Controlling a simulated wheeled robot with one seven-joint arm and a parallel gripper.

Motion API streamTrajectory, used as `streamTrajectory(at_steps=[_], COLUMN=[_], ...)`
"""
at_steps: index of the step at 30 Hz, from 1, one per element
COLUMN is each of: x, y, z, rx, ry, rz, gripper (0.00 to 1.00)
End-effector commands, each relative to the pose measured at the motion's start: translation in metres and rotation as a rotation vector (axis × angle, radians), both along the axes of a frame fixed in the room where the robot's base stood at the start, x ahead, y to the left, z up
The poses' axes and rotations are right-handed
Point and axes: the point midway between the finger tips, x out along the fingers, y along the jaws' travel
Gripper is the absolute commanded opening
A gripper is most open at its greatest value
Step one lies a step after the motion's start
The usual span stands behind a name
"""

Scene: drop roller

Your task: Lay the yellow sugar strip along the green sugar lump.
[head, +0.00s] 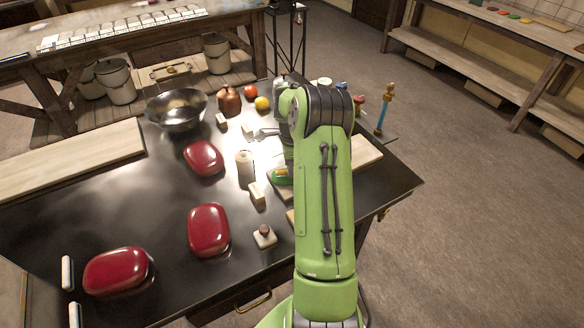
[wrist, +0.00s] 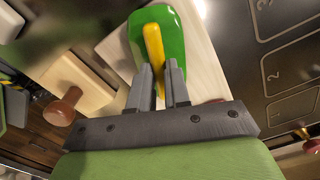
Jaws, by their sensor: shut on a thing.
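The green sugar lump (wrist: 178,28) lies on a pale board (wrist: 208,75) in the wrist view; it also shows in the head view (head: 279,181), partly hidden by my arm. The yellow sugar strip (wrist: 153,42) lies lengthwise over the green lump in the wrist view, its near end between my fingers. A bit of yellow shows on the lump in the head view. My gripper (wrist: 160,72) is shut on the strip. I cannot tell whether the strip's whole underside touches the lump. In the head view my arm hides the fingers.
Red lidded dishes (head: 209,230) stand on the dark table left of my arm. A white block with a brown knob (head: 264,237) and a cream block (head: 257,194) are near the lump. A metal bowl (head: 177,109) stands farther back.

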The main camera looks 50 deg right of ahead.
Motion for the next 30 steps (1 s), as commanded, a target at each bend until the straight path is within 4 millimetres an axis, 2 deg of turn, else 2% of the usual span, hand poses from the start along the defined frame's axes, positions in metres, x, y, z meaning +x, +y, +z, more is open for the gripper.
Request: streamTrajectory(at_steps=[10,11,15,16,25,28,30], x=[0.000,0.000,0.000,0.000,0.000,0.001,0.001], y=[0.000,0.000,0.000,0.000,0.000,-0.001,-0.001], z=[-0.008,-0.008,-0.007,-0.007,-0.003,0.012,0.030], rx=[-0.001,-0.001,-0.001,-0.001,-0.001,-0.005,-0.006], ry=[-0.002,-0.002,-0.002,-0.002,-0.002,-0.004,-0.005], rz=[0.001,0.001,0.001,0.001,0.001,0.001,0.001], gripper=[0.00,0.18,0.40,0.42,0.42,0.42,0.42])
